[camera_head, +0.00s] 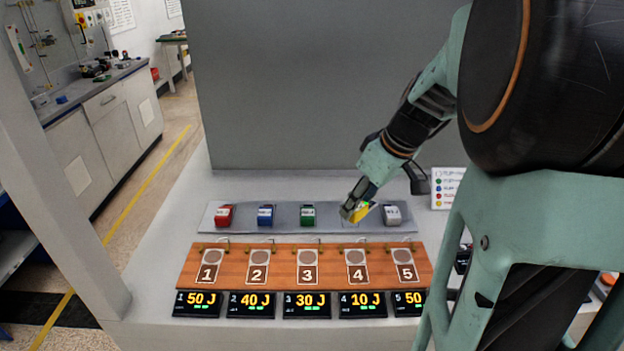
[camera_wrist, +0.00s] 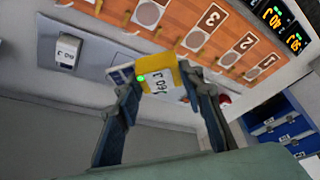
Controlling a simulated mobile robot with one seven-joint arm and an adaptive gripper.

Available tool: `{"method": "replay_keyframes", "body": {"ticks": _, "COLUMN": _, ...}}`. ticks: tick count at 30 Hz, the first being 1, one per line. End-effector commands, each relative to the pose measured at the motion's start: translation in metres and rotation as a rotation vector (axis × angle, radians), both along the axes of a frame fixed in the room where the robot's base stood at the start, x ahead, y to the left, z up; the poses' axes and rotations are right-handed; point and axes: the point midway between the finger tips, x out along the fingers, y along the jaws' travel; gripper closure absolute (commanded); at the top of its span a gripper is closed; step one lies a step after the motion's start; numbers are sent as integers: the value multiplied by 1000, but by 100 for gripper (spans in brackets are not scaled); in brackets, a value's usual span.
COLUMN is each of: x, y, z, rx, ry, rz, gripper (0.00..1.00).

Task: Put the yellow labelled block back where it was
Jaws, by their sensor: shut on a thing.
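My gripper (camera_head: 354,207) is shut on the yellow labelled block (camera_head: 361,212), over the grey strip (camera_head: 334,218) between the green block (camera_head: 307,216) and the white block (camera_head: 392,215). In the wrist view, the yellow block (camera_wrist: 167,92) sits between the two fingers (camera_wrist: 166,95), its pale label facing the camera and a green dot near its edge. I cannot tell whether its underside touches the strip. The head view shows the block partly hidden by my gripper.
The red block (camera_head: 224,216) and blue block (camera_head: 265,215) stand on the strip's left. In front lies a wooden board (camera_head: 186,271) with numbered round pads, then a row of number displays (camera_head: 306,305). A grey panel (camera_head: 300,90) rises behind. A legend card (camera_head: 447,188) stands right.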

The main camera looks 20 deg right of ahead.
Motion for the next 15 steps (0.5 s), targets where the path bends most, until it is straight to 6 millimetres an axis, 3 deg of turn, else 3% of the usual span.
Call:
{"method": "replay_keyframes", "body": {"ticks": 13, "x": 77, "y": -20, "z": -35, "rx": 2, "ry": 3, "rz": 3, "gripper": 95}}
{"method": "replay_keyframes", "body": {"ticks": 15, "x": 85, "y": -22, "z": -49, "rx": 4, "ry": 6, "rz": 4, "gripper": 95}}
